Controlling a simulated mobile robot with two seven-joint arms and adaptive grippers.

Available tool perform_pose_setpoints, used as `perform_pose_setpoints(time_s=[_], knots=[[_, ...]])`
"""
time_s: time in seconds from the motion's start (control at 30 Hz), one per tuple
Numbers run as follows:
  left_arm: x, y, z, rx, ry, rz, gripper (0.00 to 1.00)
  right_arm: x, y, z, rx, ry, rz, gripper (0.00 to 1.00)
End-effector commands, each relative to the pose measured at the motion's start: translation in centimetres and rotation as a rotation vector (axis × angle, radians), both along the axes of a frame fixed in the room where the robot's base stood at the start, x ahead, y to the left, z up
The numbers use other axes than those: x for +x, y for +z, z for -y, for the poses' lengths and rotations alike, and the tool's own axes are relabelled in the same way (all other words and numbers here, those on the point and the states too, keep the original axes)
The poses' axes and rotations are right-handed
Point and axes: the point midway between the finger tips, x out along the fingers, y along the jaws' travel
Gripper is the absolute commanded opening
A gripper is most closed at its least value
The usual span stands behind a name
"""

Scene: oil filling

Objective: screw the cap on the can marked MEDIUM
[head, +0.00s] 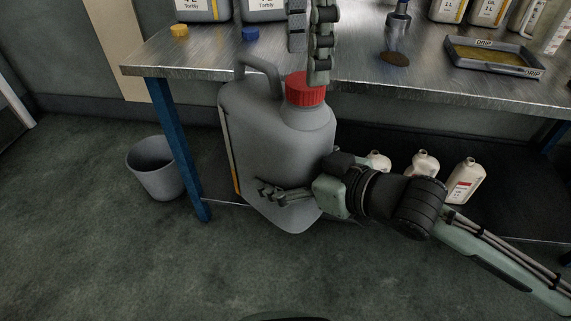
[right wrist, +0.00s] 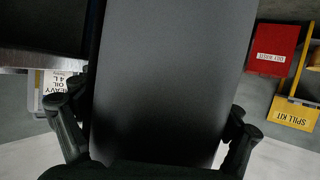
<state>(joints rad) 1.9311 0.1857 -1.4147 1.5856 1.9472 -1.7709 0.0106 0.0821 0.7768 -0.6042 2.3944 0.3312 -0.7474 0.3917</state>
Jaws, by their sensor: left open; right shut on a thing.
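A large grey can (head: 262,130) with a handle is held in front of the bench, slightly tilted. Its label is turned away; only an orange edge strip shows, so its marking cannot be read. A red cap (head: 306,90) sits on its neck; how tightly cannot be told. My left gripper (head: 308,66) is open, with its fingers just above and behind the red cap. My right gripper (head: 268,193) is shut on the can's body, with one finger across the near side. In the right wrist view the can (right wrist: 165,80) fills the space between the fingers.
The metal bench (head: 200,58) holds a yellow cap (head: 179,30), a blue cap (head: 250,34), several containers and a drip tray (head: 495,54). A bin (head: 156,168) stands left; white bottles (head: 465,181) stand below. In the right wrist view are a spill kit (right wrist: 295,114) and a HEAVY OIL container (right wrist: 56,85).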

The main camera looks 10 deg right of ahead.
Motion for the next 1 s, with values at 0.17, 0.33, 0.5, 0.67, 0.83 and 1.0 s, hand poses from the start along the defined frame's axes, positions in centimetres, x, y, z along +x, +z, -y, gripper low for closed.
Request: perform_pose_setpoints(time_s=[0.17, 0.33, 0.5, 0.67, 0.83, 1.0], knots=[[0.1, 4.1, 0.1, -0.003, 0.0, 0.001, 0.65, 0.1, 0.7, -0.1, 0.008, 0.002, 0.014, 0.1], [0.1, 6.9, 0.1, -0.001, 0.0, -0.001, 0.65, 0.1, 0.6, -0.1, 0.008, 0.002, 0.014, 0.1], [0.2, 8.3, 0.0, 0.0, 0.0, -0.001, 0.65, 0.1, 0.7, -0.1, 0.008, 0.002, 0.014, 0.1], [0.1, 8.5, 0.0, 0.0, -0.001, -0.002, 0.65, 0.1, 0.7, -0.1, 0.008, 0.002, 0.014, 0.1], [0.2, 8.5, 0.0, 0.0, -0.001, -0.002, 0.65, 0.1, 0.7, -0.1, 0.008, 0.002, 0.014, 0.1], [1.0, 7.6, 0.3, -0.039, -0.003, 0.0, 0.65, 0.1, 0.6, -0.1, 0.008, 0.002, 0.014, 0.1]])
